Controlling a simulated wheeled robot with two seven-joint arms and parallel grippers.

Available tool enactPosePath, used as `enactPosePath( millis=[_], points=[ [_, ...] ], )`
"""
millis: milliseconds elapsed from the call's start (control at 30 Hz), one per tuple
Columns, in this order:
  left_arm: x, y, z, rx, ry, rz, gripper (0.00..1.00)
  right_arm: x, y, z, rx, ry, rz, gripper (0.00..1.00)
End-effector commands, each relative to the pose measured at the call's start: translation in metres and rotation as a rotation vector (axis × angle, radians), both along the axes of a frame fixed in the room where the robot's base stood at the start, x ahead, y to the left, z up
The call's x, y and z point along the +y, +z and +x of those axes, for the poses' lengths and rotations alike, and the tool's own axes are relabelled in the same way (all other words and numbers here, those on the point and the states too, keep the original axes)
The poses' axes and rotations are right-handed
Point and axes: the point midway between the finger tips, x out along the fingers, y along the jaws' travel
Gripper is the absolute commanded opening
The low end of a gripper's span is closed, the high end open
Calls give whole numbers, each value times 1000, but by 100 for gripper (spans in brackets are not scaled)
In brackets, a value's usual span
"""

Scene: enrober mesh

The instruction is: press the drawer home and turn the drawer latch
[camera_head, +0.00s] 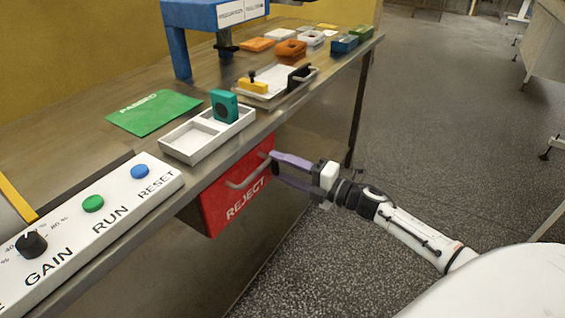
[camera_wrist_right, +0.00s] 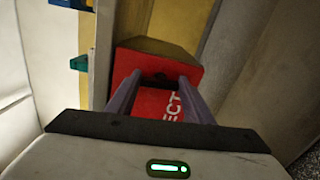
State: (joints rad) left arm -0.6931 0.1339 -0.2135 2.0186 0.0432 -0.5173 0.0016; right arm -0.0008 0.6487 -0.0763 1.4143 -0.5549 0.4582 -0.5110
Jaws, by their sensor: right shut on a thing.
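The red drawer (camera_head: 222,207) marked REJECT is under the front edge of the steel table, with a pale bar handle (camera_head: 240,181) on its front. Its red front also shows in the right wrist view (camera_wrist_right: 151,103). My right gripper (camera_head: 275,168) reaches it from the right, its purple fingers shut on the handle; the exact contact is partly hidden. On the table, a white tray-like drawer (camera_head: 281,92) has a yellow latch piece (camera_head: 254,87) and a black block with a handle (camera_head: 299,77). My left gripper is not in view.
A white panel (camera_head: 120,215) with knob and buttons lies along the table's front edge. A white two-part tray (camera_head: 188,156) holds a teal block (camera_head: 224,106); a green PASSED mat (camera_head: 150,113) is behind. A blue frame (camera_head: 180,50) stands at the back.

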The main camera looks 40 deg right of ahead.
Motion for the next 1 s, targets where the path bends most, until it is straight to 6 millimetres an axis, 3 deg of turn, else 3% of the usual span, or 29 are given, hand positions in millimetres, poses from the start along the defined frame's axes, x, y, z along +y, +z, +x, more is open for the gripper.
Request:
enactPosePath(
  millis=[300,833,867,933,1000],
  points=[
    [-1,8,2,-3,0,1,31,0,0,0,44,-1,109,24],
    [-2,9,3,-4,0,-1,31,0,0,0,54,0,133,24],
    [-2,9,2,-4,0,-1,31,0,0,0,54,0,133,50],
    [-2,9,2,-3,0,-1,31,0,0,0,54,0,133,62],
    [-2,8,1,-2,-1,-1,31,0,0,0,53,0,132,66]
  ],
)
